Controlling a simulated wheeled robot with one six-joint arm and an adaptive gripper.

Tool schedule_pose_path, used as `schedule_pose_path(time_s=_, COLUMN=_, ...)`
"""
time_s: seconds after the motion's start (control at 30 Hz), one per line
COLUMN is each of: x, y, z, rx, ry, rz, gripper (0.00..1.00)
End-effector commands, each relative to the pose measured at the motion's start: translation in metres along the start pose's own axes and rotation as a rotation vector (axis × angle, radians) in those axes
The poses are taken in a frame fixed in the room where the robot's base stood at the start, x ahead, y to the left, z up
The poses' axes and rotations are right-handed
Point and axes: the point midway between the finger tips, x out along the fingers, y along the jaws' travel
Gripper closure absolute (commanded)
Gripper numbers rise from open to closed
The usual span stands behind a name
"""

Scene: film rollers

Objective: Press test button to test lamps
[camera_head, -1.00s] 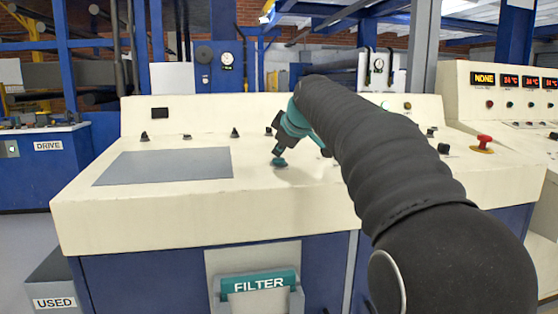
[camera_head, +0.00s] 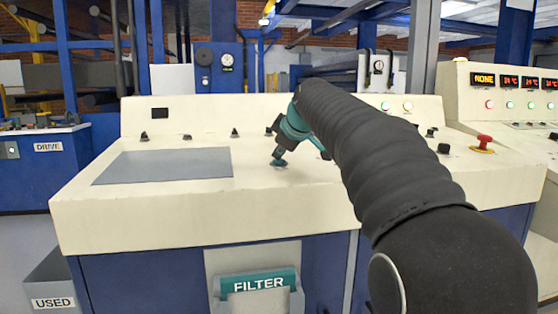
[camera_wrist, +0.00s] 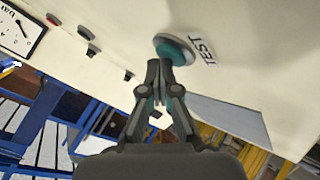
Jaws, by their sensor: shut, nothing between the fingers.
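The test button (camera_wrist: 176,48) is a round teal button with a pale rim in the wrist view, beside a label reading TEST (camera_wrist: 203,52). My gripper (camera_wrist: 160,66) is shut and empty, its fingertips at the button's edge; I cannot tell whether they press it. In the head view my gripper (camera_head: 279,158) points down at the cream console top, where the button is mostly hidden beneath it. Lamps on the console's back panel glow green (camera_head: 385,105) and pale (camera_head: 408,106). On the right console a red lamp (camera_head: 489,104) and green lamps (camera_head: 510,105) are lit.
A grey flat panel (camera_head: 165,166) lies left of my gripper. Black knobs (camera_head: 235,133) stand along the back of the console (camera_head: 120,215). A red mushroom button (camera_head: 484,141) sits at the right. The FILTER handle (camera_head: 258,284) is on the front.

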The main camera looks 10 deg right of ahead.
Motion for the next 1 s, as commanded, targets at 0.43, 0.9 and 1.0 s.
schedule_pose_path(time_s=0.43, x=-0.004, y=0.004, z=-0.003, rx=0.0, ry=-0.002, rz=-0.002, gripper=1.0)
schedule_pose_path(time_s=0.9, x=-0.012, y=0.009, z=-0.009, rx=0.0, ry=-0.001, rz=-0.001, gripper=1.0)
schedule_pose_path(time_s=1.0, x=-0.012, y=0.009, z=-0.009, rx=0.0, ry=-0.001, rz=-0.001, gripper=1.0)
